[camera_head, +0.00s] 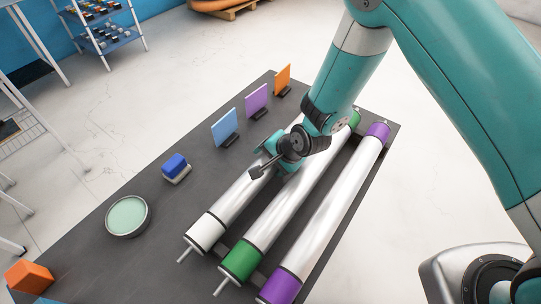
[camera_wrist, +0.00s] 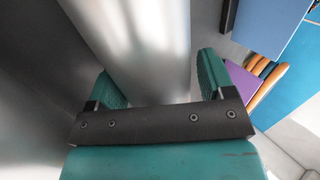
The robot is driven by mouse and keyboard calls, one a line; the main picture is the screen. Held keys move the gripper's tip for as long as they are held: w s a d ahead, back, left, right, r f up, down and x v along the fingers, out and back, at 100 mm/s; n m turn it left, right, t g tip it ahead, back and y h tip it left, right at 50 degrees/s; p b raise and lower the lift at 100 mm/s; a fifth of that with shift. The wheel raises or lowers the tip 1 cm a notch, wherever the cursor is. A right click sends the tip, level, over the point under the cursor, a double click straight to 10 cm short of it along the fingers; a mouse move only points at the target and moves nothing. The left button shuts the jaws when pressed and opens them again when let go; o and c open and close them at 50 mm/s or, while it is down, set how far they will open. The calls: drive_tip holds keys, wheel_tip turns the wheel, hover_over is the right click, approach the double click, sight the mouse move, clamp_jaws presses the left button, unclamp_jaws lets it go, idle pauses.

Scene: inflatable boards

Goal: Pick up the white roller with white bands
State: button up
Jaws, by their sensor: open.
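The white roller with white bands (camera_head: 235,200) is the leftmost of three long rollers lying side by side on the dark table, its white end towards the front. My gripper (camera_head: 276,160) is over its middle stretch, jaws open. In the wrist view, a pale smooth roller (camera_wrist: 145,45) passes between the two teal fingers of my gripper (camera_wrist: 160,84); it appears to be the white-banded one. Gaps show at the fingers, and I cannot tell whether either touches it. My arm hides the roller's far end in the head view.
A green-banded roller (camera_head: 267,222) lies close on the right, then a purple-banded roller (camera_head: 322,215). Blue (camera_head: 225,127), purple (camera_head: 256,99) and orange (camera_head: 283,79) upright cards stand left of the rollers. A blue block (camera_head: 175,164) and a round green dish (camera_head: 127,215) are further left.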

drive_tip(key=c, duration=1.2)
drive_tip(key=shift+w+r, duration=0.1)
drive_tip(key=shift+r, duration=0.1)
wheel_tip(320, 180, up, 20)
drive_tip(key=b, duration=0.2)
drive_tip(key=shift+f+b, duration=0.15)
drive_tip(key=shift+b, duration=0.25)
